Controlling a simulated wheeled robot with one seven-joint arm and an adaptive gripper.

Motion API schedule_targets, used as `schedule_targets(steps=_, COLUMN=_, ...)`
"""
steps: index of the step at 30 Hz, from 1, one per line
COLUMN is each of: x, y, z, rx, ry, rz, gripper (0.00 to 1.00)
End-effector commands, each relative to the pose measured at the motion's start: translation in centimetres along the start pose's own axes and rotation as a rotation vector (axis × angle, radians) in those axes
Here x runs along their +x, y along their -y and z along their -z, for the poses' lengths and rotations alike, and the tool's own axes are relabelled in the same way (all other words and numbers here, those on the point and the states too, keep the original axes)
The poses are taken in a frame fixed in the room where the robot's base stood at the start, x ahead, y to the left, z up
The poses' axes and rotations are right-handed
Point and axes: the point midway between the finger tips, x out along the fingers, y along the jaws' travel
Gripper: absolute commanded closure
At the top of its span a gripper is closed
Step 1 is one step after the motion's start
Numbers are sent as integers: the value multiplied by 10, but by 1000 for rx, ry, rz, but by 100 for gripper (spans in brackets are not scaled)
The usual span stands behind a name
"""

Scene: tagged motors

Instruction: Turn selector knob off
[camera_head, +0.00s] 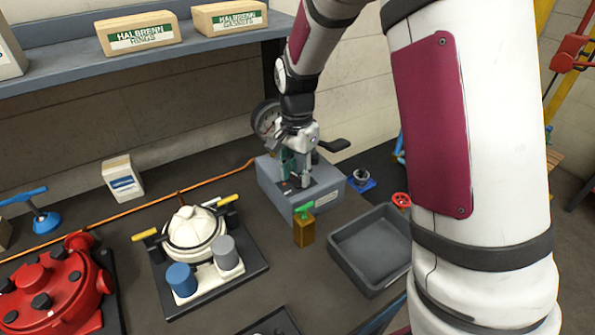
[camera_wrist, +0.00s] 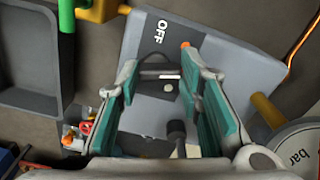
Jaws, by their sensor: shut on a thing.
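The selector knob (camera_wrist: 160,75) shows as a dark bar between my fingertips in the wrist view. It sits on top of a grey box (camera_wrist: 235,60) with a white OFF label (camera_wrist: 160,32) beyond the fingertips. My gripper (camera_wrist: 163,72) points down and is shut on the knob, with a teal-padded finger on each side. In the head view my gripper (camera_head: 297,180) is over the top of the grey box (camera_head: 325,190) and hides the knob. The direction the knob points is hard to tell.
A round gauge (camera_head: 266,118) stands behind my gripper. An amber block with a green top (camera_head: 303,230) is at the box's front. A dark empty tray (camera_head: 372,250) lies to the right. A white motor (camera_head: 194,228) and a red motor (camera_head: 50,290) are to the left.

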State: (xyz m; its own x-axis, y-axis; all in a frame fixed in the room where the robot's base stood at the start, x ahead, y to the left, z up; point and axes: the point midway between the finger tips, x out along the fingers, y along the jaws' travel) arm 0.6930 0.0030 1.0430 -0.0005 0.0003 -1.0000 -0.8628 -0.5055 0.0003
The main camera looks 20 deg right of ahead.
Motion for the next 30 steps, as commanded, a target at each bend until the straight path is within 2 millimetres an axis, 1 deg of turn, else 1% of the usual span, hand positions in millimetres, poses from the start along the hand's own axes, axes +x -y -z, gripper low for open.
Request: schedule_targets(steps=30, x=-1, y=-2, z=-3, rx=-955, ry=-1, rz=1, gripper=95)
